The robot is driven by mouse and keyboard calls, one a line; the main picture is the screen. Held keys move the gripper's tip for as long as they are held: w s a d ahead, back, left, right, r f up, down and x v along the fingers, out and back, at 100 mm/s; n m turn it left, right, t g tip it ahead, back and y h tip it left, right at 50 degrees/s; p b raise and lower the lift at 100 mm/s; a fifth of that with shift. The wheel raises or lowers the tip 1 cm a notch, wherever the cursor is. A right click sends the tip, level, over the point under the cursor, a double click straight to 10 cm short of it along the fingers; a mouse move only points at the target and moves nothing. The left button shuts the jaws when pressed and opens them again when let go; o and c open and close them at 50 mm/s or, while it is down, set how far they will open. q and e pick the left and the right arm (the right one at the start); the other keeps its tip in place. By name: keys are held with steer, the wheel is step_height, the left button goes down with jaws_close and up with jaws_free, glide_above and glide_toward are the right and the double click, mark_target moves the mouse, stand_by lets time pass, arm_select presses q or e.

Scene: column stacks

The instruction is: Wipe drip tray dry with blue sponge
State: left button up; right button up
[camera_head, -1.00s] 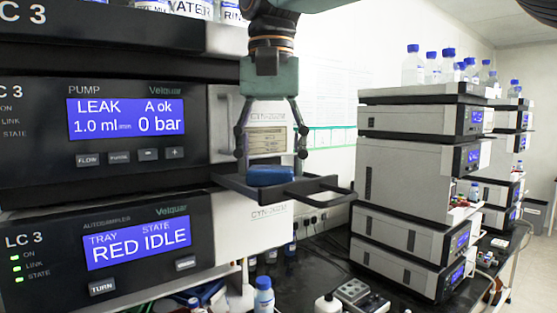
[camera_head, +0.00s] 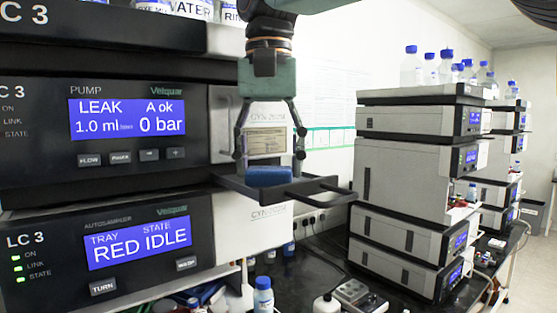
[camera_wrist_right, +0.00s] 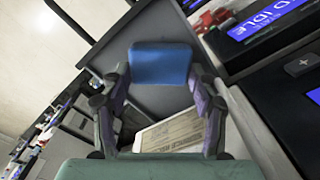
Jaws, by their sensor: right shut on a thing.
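The blue sponge (camera_head: 268,176) is between the fingertips of my right gripper (camera_head: 269,160), which is shut on it and points down. The sponge is at the dark drip tray (camera_head: 320,185), which juts out between the pump unit and the autosampler. It appears to touch the tray floor, but the front rim hides its underside. In the right wrist view the sponge (camera_wrist_right: 161,64) lies between the fingers over the grey tray floor (camera_wrist_right: 185,100). Whether the tray is wet cannot be seen. My left gripper is not in view.
The pump unit (camera_head: 130,128) reads LEAK, and the autosampler (camera_head: 100,245) stands below it. Bottles crowd the bench (camera_head: 320,260) below. Another instrument stack (camera_head: 405,180) stands right, with a gap between.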

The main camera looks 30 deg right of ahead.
steer(key=shift+w+d+r+p, duration=0.1)
steer(key=shift+d+p, duration=0.4)
steer(key=shift+d, duration=0.1)
steer(key=shift+w+d, duration=0.1)
steer(key=shift+d, duration=0.3)
steer(key=shift+w+d, duration=0.1)
steer(key=shift+d, duration=0.35)
steer(key=shift+a+f, duration=0.2)
steer(key=shift+a, duration=0.15)
steer(key=a, duration=0.1)
steer(key=a+b, duration=0.1)
steer(key=shift+s+a, duration=0.25)
steer(key=shift+a, duration=0.05)
steer(key=shift+d+r+p, duration=0.2)
steer(key=shift+d+p, duration=0.25)
steer(key=shift+d, duration=0.55)
steer(key=shift+w+d+f, duration=0.1)
steer(key=shift+w+d, duration=0.1)
steer(key=shift+d, duration=0.4)
steer(key=shift+a+f, duration=0.1)
steer(key=shift+a, duration=0.3)
steer(key=shift+s+a+b, duration=0.2)
steer(key=shift+a+b, duration=0.35)
steer(key=shift+a, duration=0.5)
